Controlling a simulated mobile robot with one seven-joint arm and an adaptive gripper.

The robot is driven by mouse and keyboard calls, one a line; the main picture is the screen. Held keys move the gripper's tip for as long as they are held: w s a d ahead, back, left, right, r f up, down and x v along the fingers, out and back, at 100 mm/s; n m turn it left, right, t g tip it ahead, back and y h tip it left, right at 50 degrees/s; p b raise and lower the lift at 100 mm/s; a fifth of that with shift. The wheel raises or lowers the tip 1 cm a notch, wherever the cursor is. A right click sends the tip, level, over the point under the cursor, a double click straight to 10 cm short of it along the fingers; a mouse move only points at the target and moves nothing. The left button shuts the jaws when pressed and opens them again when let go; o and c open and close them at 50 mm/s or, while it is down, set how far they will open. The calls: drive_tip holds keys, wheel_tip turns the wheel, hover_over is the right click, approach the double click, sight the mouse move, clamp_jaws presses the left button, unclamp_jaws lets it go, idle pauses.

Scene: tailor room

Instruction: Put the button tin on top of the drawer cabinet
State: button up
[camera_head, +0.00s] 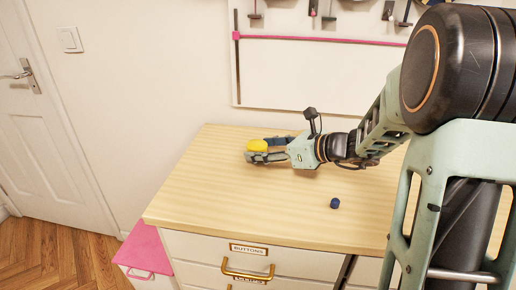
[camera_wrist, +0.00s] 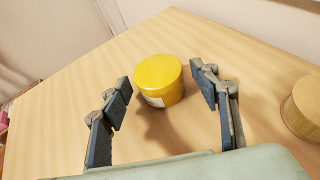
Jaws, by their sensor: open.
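The button tin looks to be the round yellow tin (camera_wrist: 158,78) with a pale label low on its side. It stands upright on the light wooden top of the cabinet (camera_head: 210,190), whose upper drawer is labelled BUTTONS. In the head view the tin (camera_head: 257,145) is partly hidden by my gripper (camera_head: 257,154). In the wrist view my gripper (camera_wrist: 160,80) is open, with one finger on each side of the tin and visible gaps on both sides.
A round wooden object (camera_wrist: 304,106) stands to the right of my gripper in the wrist view. A small dark blue object (camera_head: 335,203) lies near the front of the top. A lower pink-topped unit (camera_head: 147,245) stands at the left. The wooden top's left part is clear.

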drive_tip(key=p+v, duration=0.1)
drive_tip(key=v, duration=0.9)
drive_tip(key=shift+s+d+p, duration=0.1)
drive_tip(key=shift+s+p, duration=0.05)
drive_tip(key=shift+p, duration=0.2)
